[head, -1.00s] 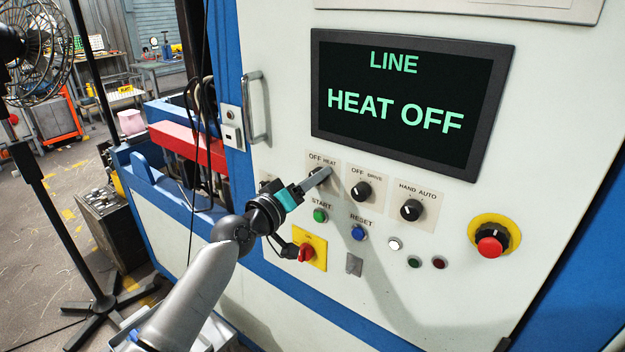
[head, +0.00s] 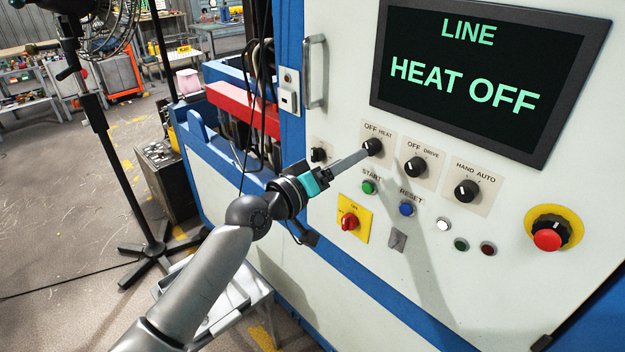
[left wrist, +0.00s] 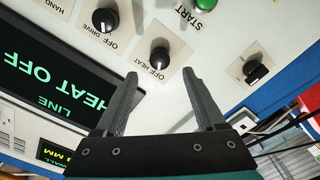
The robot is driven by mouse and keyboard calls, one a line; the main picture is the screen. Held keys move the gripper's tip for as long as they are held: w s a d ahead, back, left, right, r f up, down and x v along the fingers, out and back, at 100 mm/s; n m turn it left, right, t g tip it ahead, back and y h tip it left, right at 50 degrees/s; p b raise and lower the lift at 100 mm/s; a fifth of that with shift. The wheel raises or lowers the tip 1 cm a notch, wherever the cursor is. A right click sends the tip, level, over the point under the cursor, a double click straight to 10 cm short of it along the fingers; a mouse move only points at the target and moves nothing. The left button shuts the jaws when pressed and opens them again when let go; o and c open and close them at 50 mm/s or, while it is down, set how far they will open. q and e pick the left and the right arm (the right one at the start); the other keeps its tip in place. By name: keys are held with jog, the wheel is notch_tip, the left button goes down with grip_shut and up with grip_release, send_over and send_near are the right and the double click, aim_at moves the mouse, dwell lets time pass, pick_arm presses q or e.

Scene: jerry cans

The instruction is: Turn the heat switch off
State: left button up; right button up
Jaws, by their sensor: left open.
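The heat switch (head: 373,147) is a black knob on a beige plate marked OFF and HEAT, on the white control panel (head: 480,300). It also shows in the left wrist view (left wrist: 159,58), just beyond the fingertips and apart from them. The line screen (head: 490,80) reads "HEAT OFF". My left gripper (head: 362,156) points at the heat switch from the lower left. In the left wrist view its two fingers (left wrist: 160,80) are spread with nothing between them. My right gripper is not in view.
The drive knob (head: 415,167), the hand/auto knob (head: 466,191), the green start button (head: 368,187) and the blue reset button (head: 406,209) are close by. A red emergency stop (head: 547,239) is at right. A door handle (head: 315,71) stands out above the arm. A fan stand (head: 110,150) is at left.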

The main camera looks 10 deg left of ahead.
pick_arm(q)
jog(key=b+v, duration=0.1)
jog(key=v, duration=0.7)
jog(key=shift+s, duration=0.2)
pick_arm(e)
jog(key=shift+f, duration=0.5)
pick_arm(q)
jog(key=shift+a, duration=0.1)
